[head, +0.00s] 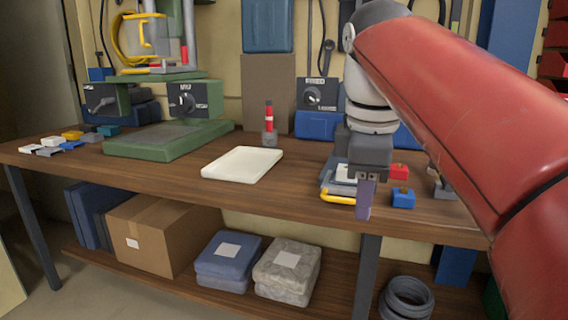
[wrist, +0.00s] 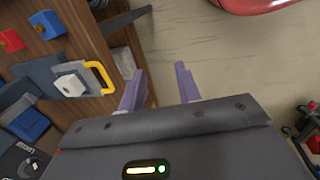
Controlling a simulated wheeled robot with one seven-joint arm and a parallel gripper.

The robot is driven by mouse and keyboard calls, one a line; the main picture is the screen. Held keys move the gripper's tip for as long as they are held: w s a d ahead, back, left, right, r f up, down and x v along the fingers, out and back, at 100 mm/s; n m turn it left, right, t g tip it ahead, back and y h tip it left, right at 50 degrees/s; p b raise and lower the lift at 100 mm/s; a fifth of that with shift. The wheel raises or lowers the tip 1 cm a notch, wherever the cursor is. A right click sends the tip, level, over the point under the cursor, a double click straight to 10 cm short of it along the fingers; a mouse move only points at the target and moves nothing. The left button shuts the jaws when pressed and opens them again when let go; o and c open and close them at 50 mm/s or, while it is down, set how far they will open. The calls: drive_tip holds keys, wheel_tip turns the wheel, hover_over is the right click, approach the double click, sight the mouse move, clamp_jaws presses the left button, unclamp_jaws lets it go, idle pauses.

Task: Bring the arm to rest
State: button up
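My gripper (head: 366,196) hangs at the front edge of the wooden workbench (head: 300,198), at the end of my red arm. In the wrist view its two purple fingers (wrist: 160,88) stand apart with nothing between them. The floor shows beyond the fingertips. In the head view one finger hides the other.
Behind my gripper lies a tray with a yellow handle (head: 337,199). A blue block (head: 403,198) and a red block (head: 399,171) sit to its right. A white tray (head: 243,164) lies mid-bench. A green machine base (head: 168,138) stands left. A lower shelf holds boxes.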

drive_tip(key=s+d+f+m+t, duration=0.1)
drive_tip(key=s+f+m, duration=0.2)
drive_tip(key=f+m, duration=0.2)
drive_tip(key=s+d+f+m+t, duration=0.1)
drive_tip(key=s+f+m, duration=0.3)
drive_tip(key=f, duration=0.7)
drive_tip(key=s+d+f+m+t, duration=0.1)
drive_tip(key=s+d+f+m, duration=0.1)
drive_tip(key=f+m, duration=0.3)
wheel_tip(320, 180, down, 3)
drive_tip(key=shift+s+f+m+t+y, duration=0.2)
drive_tip(key=shift+s+m+t+y, duration=0.1)
drive_tip(key=shift+s, duration=0.5)
